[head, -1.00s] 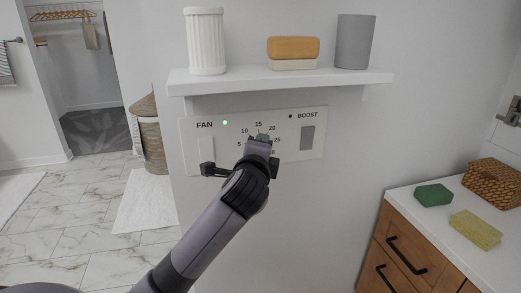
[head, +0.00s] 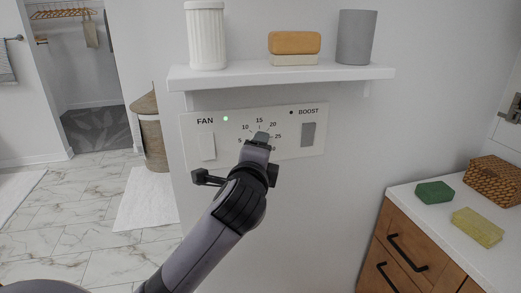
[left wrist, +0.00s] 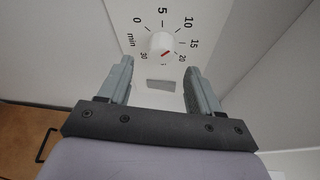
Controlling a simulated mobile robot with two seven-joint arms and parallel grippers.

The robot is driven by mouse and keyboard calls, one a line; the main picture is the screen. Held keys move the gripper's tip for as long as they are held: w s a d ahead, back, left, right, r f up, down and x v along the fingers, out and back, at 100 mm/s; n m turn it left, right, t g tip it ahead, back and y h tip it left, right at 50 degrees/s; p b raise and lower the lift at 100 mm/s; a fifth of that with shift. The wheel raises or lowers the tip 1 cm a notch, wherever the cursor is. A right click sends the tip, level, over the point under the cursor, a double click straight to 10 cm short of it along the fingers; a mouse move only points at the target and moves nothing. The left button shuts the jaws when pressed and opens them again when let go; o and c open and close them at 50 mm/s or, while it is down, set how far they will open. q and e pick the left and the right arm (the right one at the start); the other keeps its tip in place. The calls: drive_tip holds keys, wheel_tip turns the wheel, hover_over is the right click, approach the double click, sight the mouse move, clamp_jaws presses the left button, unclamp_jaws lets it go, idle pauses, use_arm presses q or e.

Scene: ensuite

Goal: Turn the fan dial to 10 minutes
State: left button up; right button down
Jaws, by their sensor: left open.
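The fan panel (head: 230,150) is on the white wall, with FAN and minute numbers printed on it. A green light (head: 226,118) glows beside FAN. In the head view my left gripper (head: 262,139) is in front of the dial and hides it. The white round dial (left wrist: 161,42) shows in the left wrist view, with a red mark low on its face, on the side near 20 and the hidden 25. My left gripper (left wrist: 160,67) is open, its two fingers apart on either side below the dial, with nothing between them. My right gripper is not in view.
A shelf (head: 280,73) above the panel holds a white ribbed jar (head: 207,38), an orange-topped block (head: 294,43) and a grey cup (head: 357,38). A BOOST switch (head: 308,134) is right of the dial. A wooden cabinet (head: 415,250) stands at right.

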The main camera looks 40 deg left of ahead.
use_arm(q)
drive_tip(key=shift+v, duration=1.25)
drive_tip(key=shift+f, duration=0.1)
drive_tip(key=s+d+f+n+g+h, duration=0.1)
drive_tip(key=s+d+f+n+h, duration=0.15)
drive_tip(key=f, duration=0.85)
drive_tip(key=s+d+f+n+g+h, duration=0.1)
drive_tip(key=d+f+h, duration=0.3)
drive_tip(key=f, duration=0.7)
drive_tip(key=s+d+f+n+g+h, duration=0.2)
drive_tip(key=s+f+n, duration=0.6)
drive_tip(key=s+f, duration=0.7)
drive_tip(key=shift+s+d+f+n+h, duration=0.35)
drive_tip(key=shift+d+h, duration=0.3)
drive_tip(key=shift+d, duration=0.6)
